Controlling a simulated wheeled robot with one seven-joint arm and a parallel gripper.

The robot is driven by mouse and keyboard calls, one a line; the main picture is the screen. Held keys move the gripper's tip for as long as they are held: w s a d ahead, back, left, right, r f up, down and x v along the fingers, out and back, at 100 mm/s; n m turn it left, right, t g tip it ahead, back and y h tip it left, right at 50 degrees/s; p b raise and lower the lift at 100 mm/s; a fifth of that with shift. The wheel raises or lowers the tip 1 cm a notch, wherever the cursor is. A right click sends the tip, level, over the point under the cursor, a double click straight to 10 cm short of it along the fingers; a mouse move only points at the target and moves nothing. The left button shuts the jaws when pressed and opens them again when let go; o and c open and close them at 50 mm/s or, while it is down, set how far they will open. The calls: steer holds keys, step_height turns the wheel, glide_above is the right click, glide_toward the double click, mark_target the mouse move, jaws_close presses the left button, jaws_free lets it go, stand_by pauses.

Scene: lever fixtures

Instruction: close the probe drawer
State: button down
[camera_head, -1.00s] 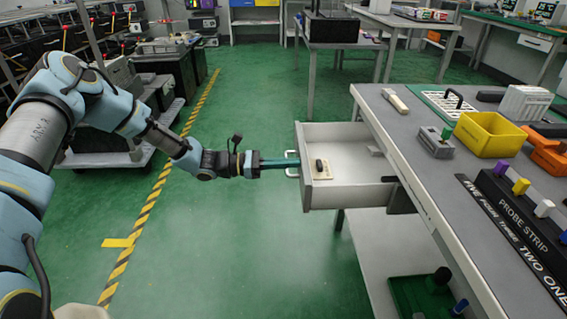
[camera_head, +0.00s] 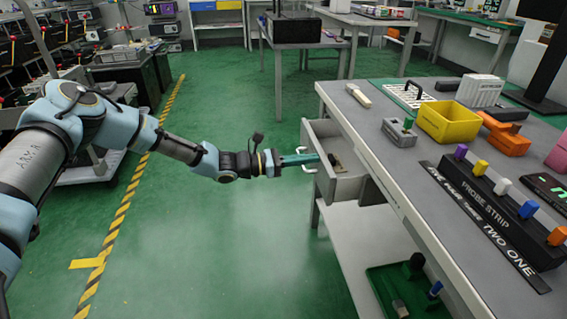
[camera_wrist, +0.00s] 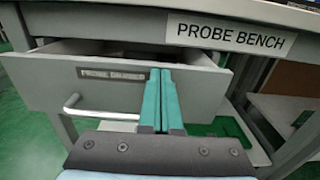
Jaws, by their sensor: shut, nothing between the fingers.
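The probe drawer (camera_head: 348,189) is a light grey drawer under the left end of the bench, partly open. In the wrist view its front panel (camera_wrist: 40,85) carries a label plate and a metal bar handle (camera_wrist: 72,106). My gripper (camera_head: 318,158) has teal fingers, shut and empty. In the wrist view my gripper (camera_wrist: 162,75) points at the drawer front, right of the handle, with its tips over the panel's right part. Contact looks likely, but I cannot tell for sure. A small dark item (camera_head: 332,159) shows by the fingertips inside the drawer; the rest of the inside is mostly hidden.
The grey bench (camera_head: 400,165) bears a yellow bin (camera_head: 447,122), an orange piece (camera_head: 503,135) and a black probe strip (camera_head: 490,200) with coloured knobs. A "PROBE BENCH" sign (camera_wrist: 230,33) is on its edge. A green tray (camera_head: 385,285) sits on the lower shelf. Green floor left of the drawer is clear.

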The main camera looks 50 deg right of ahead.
mark_target(324, 156)
steer(key=b+x, duration=0.1)
steer(key=x, duration=0.6)
steer(key=shift+s+d+r, duration=0.1)
steer(key=shift+s+d, duration=0.1)
steer(key=shift+d, duration=0.05)
steer(key=shift+s+d+r, duration=0.1)
steer(key=shift+w+a, duration=0.2)
steer(key=shift+w, duration=0.05)
steer(key=v, duration=1.4)
steer(key=shift+a, duration=0.15)
